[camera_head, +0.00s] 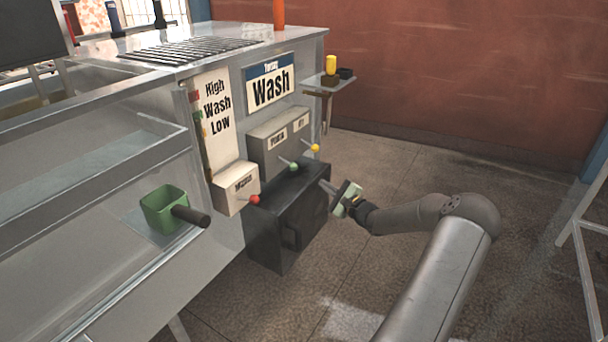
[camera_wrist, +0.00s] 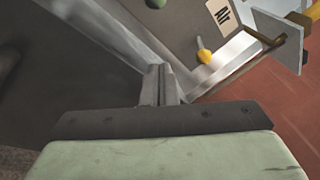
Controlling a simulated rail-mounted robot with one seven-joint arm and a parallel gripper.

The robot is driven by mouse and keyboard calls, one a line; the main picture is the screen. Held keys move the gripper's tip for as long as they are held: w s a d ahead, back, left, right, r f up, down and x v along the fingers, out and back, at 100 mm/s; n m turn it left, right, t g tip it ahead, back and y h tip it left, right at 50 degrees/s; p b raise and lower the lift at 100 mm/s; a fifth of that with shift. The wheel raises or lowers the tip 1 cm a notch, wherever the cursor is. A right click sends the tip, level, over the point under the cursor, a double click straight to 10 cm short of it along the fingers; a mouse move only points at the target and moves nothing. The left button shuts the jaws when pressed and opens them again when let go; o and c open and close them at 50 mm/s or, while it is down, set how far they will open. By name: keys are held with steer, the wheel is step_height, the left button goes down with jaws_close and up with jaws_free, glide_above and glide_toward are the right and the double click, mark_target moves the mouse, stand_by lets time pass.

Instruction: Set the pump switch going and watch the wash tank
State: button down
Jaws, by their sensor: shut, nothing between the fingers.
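The pump switch is a lever with a green knob (camera_head: 293,167), on a grey box below a label that seems to read "Pump". The green knob also shows at the top edge of the wrist view (camera_wrist: 156,3). My gripper (camera_head: 324,185) is shut and empty, to the right of the green knob and apart from it. In the wrist view its fingertips (camera_wrist: 160,84) are together, with the yellow knob beyond them. A "Wash" sign (camera_head: 270,84) and a "High Wash Low" panel (camera_head: 216,115) with coloured marks are on the metal unit. The liquid level cannot be made out.
A yellow-knobbed lever (camera_head: 315,148) sits below the "Air" label (camera_wrist: 222,14). A red-knobbed lever (camera_head: 255,199) is on the lower-left box. A black box (camera_head: 283,235) stands below the levers. A green container (camera_head: 163,209) is at left.

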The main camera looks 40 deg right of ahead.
mark_target(289, 164)
steer(key=shift+w, duration=0.15)
steer(key=w+b, duration=0.1)
steer(key=w, duration=0.2)
steer(key=w+b, duration=0.1)
steer(key=w, duration=0.2)
steer(key=w+b, duration=0.1)
steer(key=w, duration=0.2)
steer(key=shift+w+a+r, duration=0.15)
steer(key=shift+a+r, duration=0.1)
steer(key=shift+a, duration=0.1)
steer(key=shift+w+a+r+b, duration=0.1)
steer(key=shift+a+r+b, duration=0.2)
steer(key=shift+b, duration=0.1)
steer(key=shift+s+a+r+b, duration=0.25)
steer(key=shift+s+a+r, duration=0.15)
steer(key=shift+a+r, duration=0.15)
steer(key=shift+s+a+r+b, duration=0.25)
steer(key=shift+s+a+r, duration=0.15)
steer(key=shift+a, duration=0.2)
steer(key=shift+r, duration=0.2)
steer(key=shift+r+p, duration=0.15)
steer(key=shift+p, duration=0.4)
steer(key=shift+g, duration=0.3)
